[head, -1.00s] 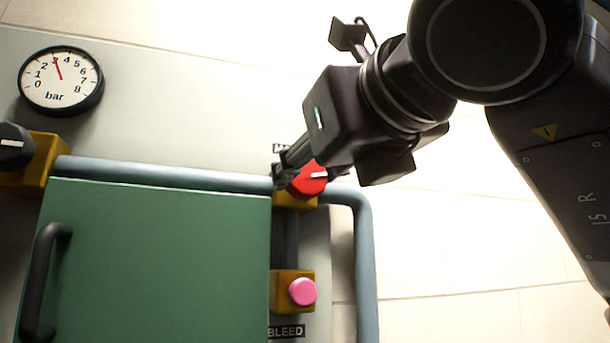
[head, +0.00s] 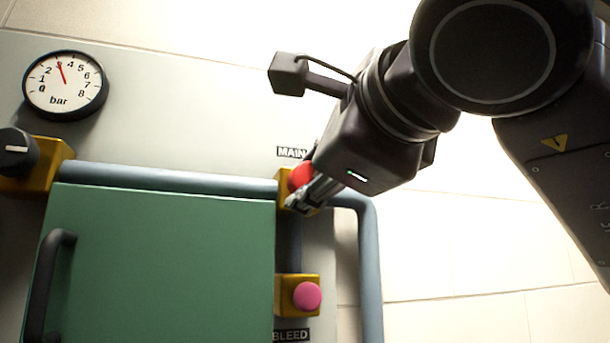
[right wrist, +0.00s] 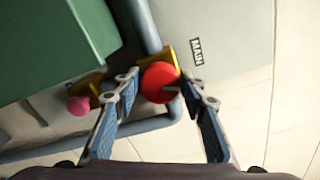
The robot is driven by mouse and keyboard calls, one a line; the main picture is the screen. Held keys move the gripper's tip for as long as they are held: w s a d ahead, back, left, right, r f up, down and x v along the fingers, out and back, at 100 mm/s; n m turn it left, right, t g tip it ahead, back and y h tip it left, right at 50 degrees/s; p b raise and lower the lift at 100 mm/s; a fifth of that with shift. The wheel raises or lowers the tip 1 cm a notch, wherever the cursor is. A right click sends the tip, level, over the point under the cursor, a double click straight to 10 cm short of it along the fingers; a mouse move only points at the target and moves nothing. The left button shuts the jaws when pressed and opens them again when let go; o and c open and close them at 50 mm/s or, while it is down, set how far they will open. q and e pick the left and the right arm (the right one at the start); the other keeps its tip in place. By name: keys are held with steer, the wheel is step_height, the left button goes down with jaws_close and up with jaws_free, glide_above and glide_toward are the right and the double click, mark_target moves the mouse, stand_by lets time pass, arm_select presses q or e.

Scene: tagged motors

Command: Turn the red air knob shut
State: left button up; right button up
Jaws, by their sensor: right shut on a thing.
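The red knob (head: 300,176) sits on a yellow valve block under the MAIN label. My right gripper (head: 300,203) reaches it from the upper right and partly covers it. In the right wrist view the red knob (right wrist: 158,82) lies between the two fingertips of the right gripper (right wrist: 164,88), which is shut on it. In the head view the mark is hidden. My left gripper is in neither view.
A round gauge (head: 65,85) reads about 3 bar. A black knob (head: 16,150) is at the far left. A pink button (head: 307,296) sits below, above the BLEED label. A green door (head: 160,260) with a black handle (head: 50,285) and grey pipes (head: 368,260) are close by.

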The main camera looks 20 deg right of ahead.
steer(key=shift+n+p, duration=0.4)
steer(key=shift+n, duration=1.8)
steer(key=shift+f, duration=0.1)
steer(key=o, duration=1.1)
steer(key=shift+a, duration=0.1)
steer(key=shift+o, duration=0.2)
steer(key=s, duration=1.2)
steer(key=shift+d, duration=0.2)
